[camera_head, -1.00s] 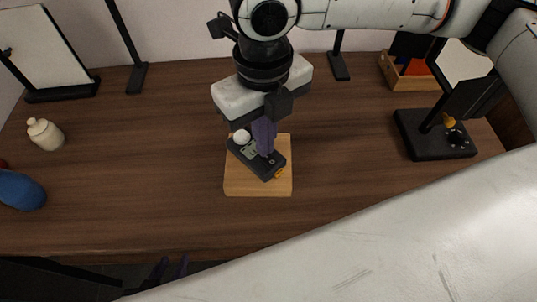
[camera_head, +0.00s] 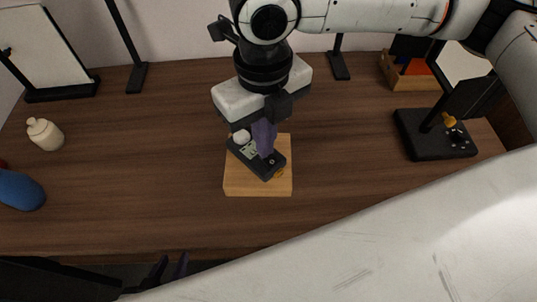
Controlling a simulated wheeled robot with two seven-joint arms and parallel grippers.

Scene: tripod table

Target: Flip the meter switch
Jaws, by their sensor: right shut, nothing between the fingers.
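The meter (camera_head: 270,168) is a dark, flat, box-shaped device with a small pale screen and a white round part at its upper left end. It lies slanted on a light wooden block (camera_head: 240,187) in the middle of the table. My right gripper (camera_head: 264,152) points down onto the meter's face from above. Its purple fingers are shut with nothing between them, and the tips are at or just above the meter; contact cannot be told. They hide part of the meter, and its switch cannot be made out. My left gripper (camera_head: 171,270) is low at the table's front edge, away from the meter.
A cream bottle (camera_head: 45,134) and a blue rounded object (camera_head: 20,190) are at the left. A black stand (camera_head: 434,138) is at the right, with a wooden box (camera_head: 408,77) behind it. The wood around the block is clear.

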